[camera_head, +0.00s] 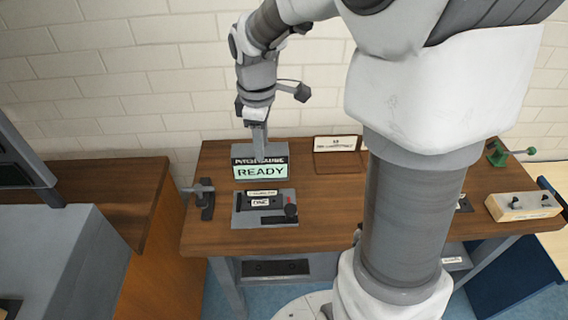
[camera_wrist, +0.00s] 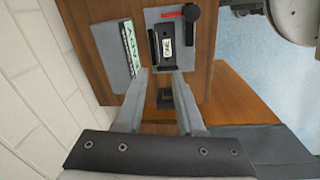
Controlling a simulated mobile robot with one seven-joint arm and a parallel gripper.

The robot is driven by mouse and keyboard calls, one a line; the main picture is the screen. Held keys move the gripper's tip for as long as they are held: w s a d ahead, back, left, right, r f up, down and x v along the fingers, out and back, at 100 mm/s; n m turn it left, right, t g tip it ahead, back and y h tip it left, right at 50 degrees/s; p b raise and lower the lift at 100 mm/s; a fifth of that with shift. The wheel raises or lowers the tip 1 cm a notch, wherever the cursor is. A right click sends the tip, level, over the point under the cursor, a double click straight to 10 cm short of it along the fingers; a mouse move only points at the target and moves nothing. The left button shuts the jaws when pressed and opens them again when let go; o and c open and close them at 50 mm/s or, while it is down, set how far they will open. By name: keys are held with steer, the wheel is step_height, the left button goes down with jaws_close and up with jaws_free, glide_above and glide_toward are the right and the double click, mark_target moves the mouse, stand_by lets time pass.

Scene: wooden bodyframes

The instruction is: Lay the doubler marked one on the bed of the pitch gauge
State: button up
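The doubler marked one (camera_head: 261,202) is a small dark plate with a white label reading ONE. It lies on the grey bed of the pitch gauge (camera_head: 240,218), on the brown table. In the wrist view the doubler (camera_wrist: 166,57) shows dark on the grey bed (camera_wrist: 202,60), beside a red part and a black knob. The gauge's green display (camera_head: 262,171) reads READY and stands behind the bed. My gripper (camera_head: 260,156) is above the table by the display, apart from the doubler. In the wrist view my gripper (camera_wrist: 162,75) has its fingers spread, with nothing held between them.
A dark clamp-like fixture (camera_head: 206,198) stands at the table's left edge. A small sign holder (camera_head: 336,155) stands at the back. A green device (camera_head: 498,155) and a pale block with dark knobs (camera_head: 523,206) are at the right. My arm hides the table's middle right.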

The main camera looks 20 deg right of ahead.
steer(key=s+r+m+t, duration=0.2)
steer(key=s+r+m, duration=0.3)
steer(key=s, duration=0.3)
steer(key=s+r+m+t, duration=0.2)
steer(key=s+r+m, duration=0.2)
steer(key=s+m, duration=0.3)
steer(key=s, duration=0.2)
steer(key=shift+s+r+t, duration=0.3)
steer(key=shift+r, duration=0.05)
